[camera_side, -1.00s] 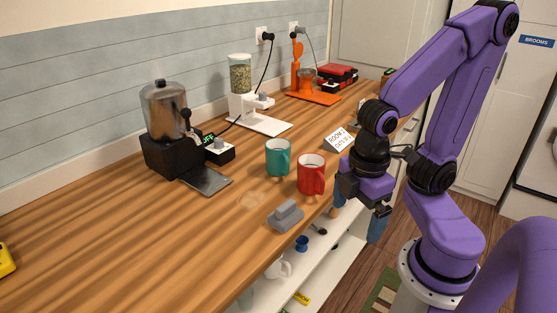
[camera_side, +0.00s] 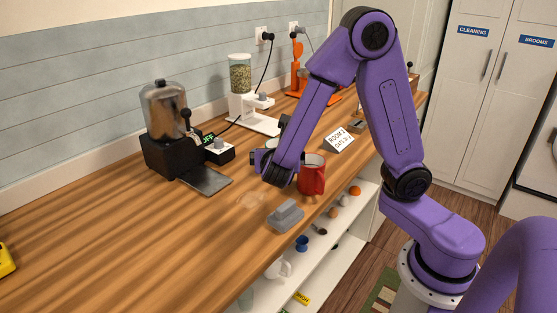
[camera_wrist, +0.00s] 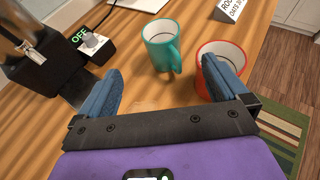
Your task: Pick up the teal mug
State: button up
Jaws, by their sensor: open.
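The teal mug (camera_wrist: 162,50) stands upright on the wooden counter in the wrist view, ahead of my gripper and roughly between its fingers, with its handle toward the right. My gripper (camera_wrist: 158,88) is open and empty, with two blue fingers. In the side view my gripper (camera_side: 270,168) is low over the counter, left of the red mug. The red mug (camera_wrist: 222,62) stands right of the teal mug, close to my right finger. The red mug (camera_side: 313,174) also shows in the side view.
A coffee machine (camera_side: 168,125) and a switch box (camera_side: 219,150) stand behind on the left. A grinder (camera_side: 243,95) is farther back. A small sign (camera_side: 339,140) stands to the right.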

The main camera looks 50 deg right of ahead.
jog(key=shift+x, duration=8.35)
jog(key=shift+c, duration=0.3)
jog(key=c, duration=1)
